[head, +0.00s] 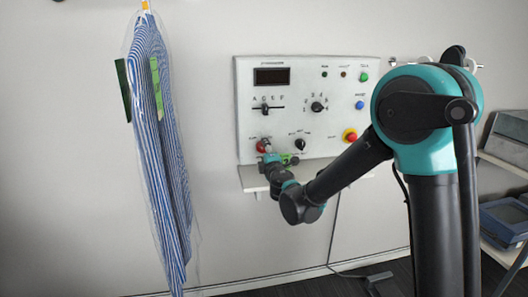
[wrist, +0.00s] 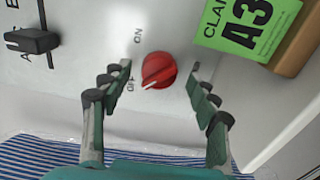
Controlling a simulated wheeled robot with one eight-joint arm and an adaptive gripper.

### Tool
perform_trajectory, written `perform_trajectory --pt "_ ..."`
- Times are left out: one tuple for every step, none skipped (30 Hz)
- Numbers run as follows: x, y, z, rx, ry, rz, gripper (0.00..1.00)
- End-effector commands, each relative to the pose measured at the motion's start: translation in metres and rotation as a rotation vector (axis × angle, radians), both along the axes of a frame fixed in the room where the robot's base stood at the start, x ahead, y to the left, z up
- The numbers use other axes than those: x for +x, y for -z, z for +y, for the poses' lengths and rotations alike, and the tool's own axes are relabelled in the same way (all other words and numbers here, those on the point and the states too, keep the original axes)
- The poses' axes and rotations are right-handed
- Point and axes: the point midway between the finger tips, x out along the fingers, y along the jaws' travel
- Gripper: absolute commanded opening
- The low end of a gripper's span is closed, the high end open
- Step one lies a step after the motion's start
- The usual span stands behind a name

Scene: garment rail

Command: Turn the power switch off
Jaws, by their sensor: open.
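The power switch is a red round knob (wrist: 158,69) on the panel, with printed ON and OFF labels to its left in the wrist view. Its white mark is at the lower-left rim, on the OFF side. In the head view, the knob (head: 262,146) is at the panel's lower left, partly hidden by my gripper (head: 270,158). My gripper (wrist: 160,68) is open, one finger on each side of the knob. Gaps show between fingers and knob in the wrist view; I cannot tell how deep the fingertips reach.
A green-labelled block (wrist: 245,28) lies close to one finger, by the panel's lower ledge (head: 248,180). A black slider (wrist: 35,41) is near the knob. A striped garment (head: 160,130) hangs left. A red-and-yellow button (head: 350,135) is right on the panel.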

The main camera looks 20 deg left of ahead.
Motion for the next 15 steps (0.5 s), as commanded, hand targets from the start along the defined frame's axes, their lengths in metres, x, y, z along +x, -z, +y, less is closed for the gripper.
perform_trajectory --pt "-0.007 0.000 -0.004 0.000 -0.001 0.000 0.60" --pt "-0.012 0.000 -0.007 0.000 0.000 0.000 0.60" --pt "-0.019 0.000 -0.012 0.000 0.000 0.000 0.60" --pt "-0.024 0.000 -0.015 0.000 -0.001 0.000 0.60" --pt "-0.030 0.000 -0.018 0.000 -0.001 0.000 0.60" --pt "-0.037 0.000 -0.022 0.000 -0.002 0.000 0.60" --pt "-0.043 0.000 -0.025 0.000 -0.003 0.000 0.60" --pt "-0.048 0.000 -0.029 0.000 -0.002 0.000 0.60" --pt "-0.055 0.000 -0.033 0.000 -0.002 0.000 0.60" --pt "-0.059 0.000 -0.036 0.000 -0.001 0.000 0.60" --pt "-0.064 0.000 -0.039 0.000 -0.001 0.000 0.60" --pt "-0.070 0.000 -0.042 0.000 -0.002 0.000 0.60" --pt "-0.074 0.000 -0.044 0.000 -0.002 0.000 0.60" --pt "-0.077 0.000 -0.046 0.000 -0.003 0.000 0.60" --pt "-0.081 0.000 -0.049 0.000 -0.002 0.000 0.60"
